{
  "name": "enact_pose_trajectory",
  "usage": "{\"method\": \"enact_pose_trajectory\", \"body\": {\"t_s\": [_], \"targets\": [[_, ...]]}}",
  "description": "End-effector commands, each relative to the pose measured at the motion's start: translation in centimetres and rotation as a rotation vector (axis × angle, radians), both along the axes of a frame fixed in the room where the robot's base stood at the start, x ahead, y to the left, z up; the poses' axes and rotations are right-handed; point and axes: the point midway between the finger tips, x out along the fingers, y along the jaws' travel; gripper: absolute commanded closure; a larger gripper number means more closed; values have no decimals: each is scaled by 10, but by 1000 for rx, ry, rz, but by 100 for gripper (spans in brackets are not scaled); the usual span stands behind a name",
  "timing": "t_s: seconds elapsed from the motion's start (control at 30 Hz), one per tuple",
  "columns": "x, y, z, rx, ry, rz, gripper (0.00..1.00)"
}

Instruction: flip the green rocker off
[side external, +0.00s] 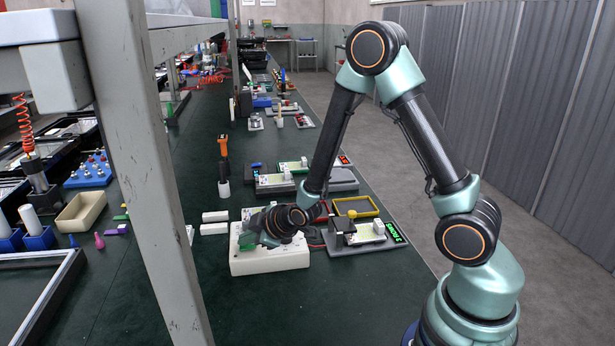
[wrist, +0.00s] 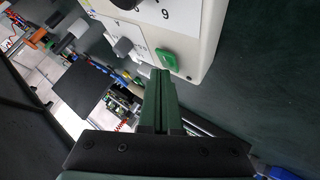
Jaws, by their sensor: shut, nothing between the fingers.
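The green rocker (wrist: 167,59) sits on the face of a white control box (wrist: 208,40) in the wrist view. Its tilt is too small to read. My gripper (wrist: 160,74) is shut and empty, its green fingertips just below the rocker in that picture; I cannot tell whether they touch it. In the side external view the white box (side external: 270,262) lies on the green bench, with my gripper (side external: 247,243) low over its left part.
A grey fixture with a green display (side external: 395,232) stands right of the box. White blocks (side external: 215,217) lie behind it to the left. A metal post (side external: 150,150) rises at left. Bench in front is clear.

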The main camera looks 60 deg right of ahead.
Motion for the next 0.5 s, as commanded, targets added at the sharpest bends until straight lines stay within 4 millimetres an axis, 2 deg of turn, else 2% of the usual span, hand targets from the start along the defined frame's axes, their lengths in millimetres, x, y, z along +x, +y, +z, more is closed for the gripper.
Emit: {"method": "enact_pose_trajectory", "body": {"t_s": [0.27, 0.5], "targets": [[0, 0, 1, 0, -1, 0, 100], [0, -1, 11, -1, -4, -1, 100]]}}
